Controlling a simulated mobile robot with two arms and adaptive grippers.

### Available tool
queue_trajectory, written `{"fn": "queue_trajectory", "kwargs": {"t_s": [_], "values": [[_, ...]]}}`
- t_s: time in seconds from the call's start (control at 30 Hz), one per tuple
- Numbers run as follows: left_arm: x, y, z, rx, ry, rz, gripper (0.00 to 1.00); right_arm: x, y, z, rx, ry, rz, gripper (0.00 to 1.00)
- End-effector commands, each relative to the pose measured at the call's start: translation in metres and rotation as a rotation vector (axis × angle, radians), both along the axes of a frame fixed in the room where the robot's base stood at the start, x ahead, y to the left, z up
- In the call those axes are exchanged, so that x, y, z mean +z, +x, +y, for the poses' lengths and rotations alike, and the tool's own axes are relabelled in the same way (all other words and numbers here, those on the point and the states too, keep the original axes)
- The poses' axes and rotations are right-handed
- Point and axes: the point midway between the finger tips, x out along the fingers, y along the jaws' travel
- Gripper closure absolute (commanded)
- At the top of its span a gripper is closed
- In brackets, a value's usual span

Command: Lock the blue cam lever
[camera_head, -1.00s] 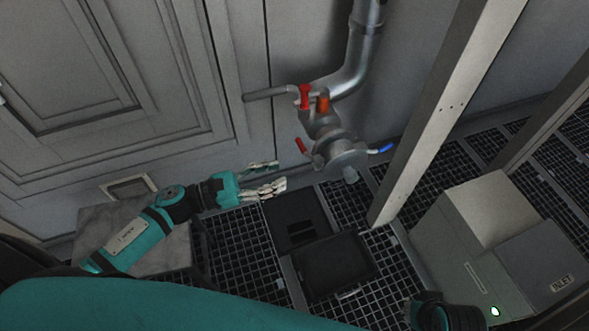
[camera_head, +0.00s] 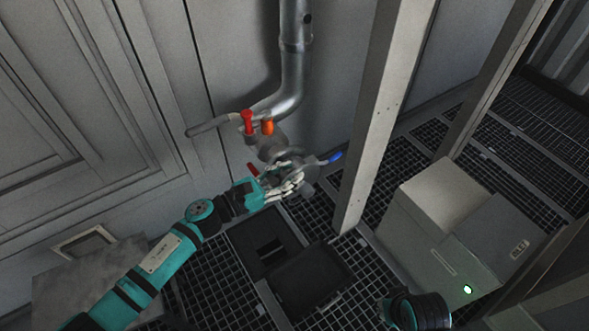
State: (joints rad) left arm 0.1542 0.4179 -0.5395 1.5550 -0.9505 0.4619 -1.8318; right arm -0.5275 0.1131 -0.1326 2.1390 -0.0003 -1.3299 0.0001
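The blue cam lever (camera_head: 335,157) sticks out to the right of the pipe coupling (camera_head: 308,170), pointing slightly up. A red cam lever (camera_head: 253,169) sticks out on the coupling's left side. My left gripper (camera_head: 294,180) is in front of the coupling and overlaps it, hiding much of its face. Its fingers look spread, with the blue lever just beyond them to the right. I cannot tell whether they touch the coupling. Of my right arm only a dark and teal link (camera_head: 420,311) shows at the bottom; its gripper is out of view.
A grey pipe (camera_head: 293,70) with a valve handle (camera_head: 212,125) and red and orange knobs rises above the coupling. A metal post (camera_head: 378,120) stands close right of the lever. A grey inlet box (camera_head: 455,225) and an open black case (camera_head: 310,278) are on the grated floor.

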Motion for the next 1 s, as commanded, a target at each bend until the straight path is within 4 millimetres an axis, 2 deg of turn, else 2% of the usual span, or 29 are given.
{"fn": "queue_trajectory", "kwargs": {"t_s": [0.17,0.5,0.8,1.0], "values": [[0.0,0.009,-0.013,0.0,0.0,0.0,0.64,-0.002,-0.001,0.001,0.001,0.001,0.005,1.0],[0.0,0.011,-0.016,0.0,0.001,0.001,0.64,-0.002,0.0,0.002,0.002,0.002,0.002,1.0],[0.0,0.011,-0.015,0.0,0.001,0.001,1.0,-0.001,0.0,0.002,0.002,0.003,0.002,1.0],[0.0,0.011,-0.015,0.0,0.001,0.001,1.0,-0.001,0.0,0.002,0.002,0.003,0.002,1.0]]}}
